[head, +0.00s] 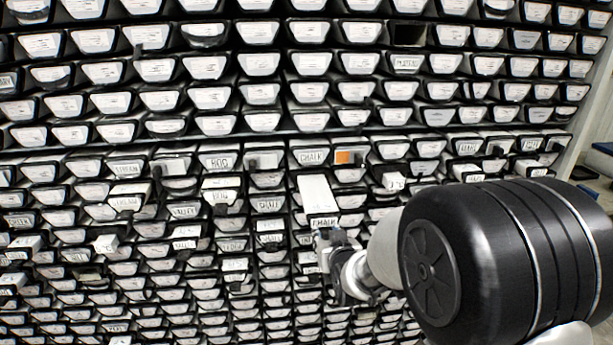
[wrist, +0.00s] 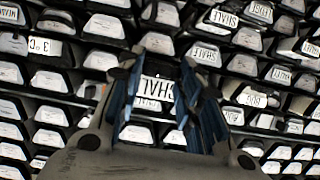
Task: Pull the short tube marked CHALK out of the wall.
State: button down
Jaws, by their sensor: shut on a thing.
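One tube (head: 317,190) sticks out of the wall near the middle of the head view. Its long white top shows, and its front label looks like CHALK, though the print is small. My gripper (head: 325,240) is at the front end of this tube, just below its label. In the wrist view my gripper (wrist: 160,78) has its blue-lined fingers on both sides of a white label (wrist: 157,88), shut on that tube. Another front marked CHALK (head: 312,158) sits above in the wall. The tube's inner end is hidden in its slot.
The wall is packed with dark-framed slots and white labelled fronts, close around my gripper. Several other fronts stick out, such as one marked STREAM (head: 126,202). An orange patch (head: 344,157) lies just right of the upper CHALK front. One slot (head: 410,35) is dark and empty.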

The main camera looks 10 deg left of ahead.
jog(key=shift+w+r, duration=0.1)
jog(key=c, duration=1.1)
grip_release()
jog(key=shift+o, duration=0.2)
jog(key=s+d+r+m+g+h, duration=0.1)
jog(key=s+d, duration=0.4)
jog(key=s, duration=0.8)
jog(key=s+d+r+m+g+h, duration=0.1)
jog(key=s+d+g, duration=0.3)
jog(key=s, duration=0.9)
jog(key=s+d+r+m+g+h, duration=0.1)
jog(key=s+d+r+g, duration=0.2)
jog(key=s+d, duration=0.4)
jog(key=s, duration=0.6)
jog(key=shift+s+d+r+g+h, duration=0.15)
jog(key=shift+s+r+g+h, duration=0.1)
jog(key=shift+r+g+h, duration=0.05)
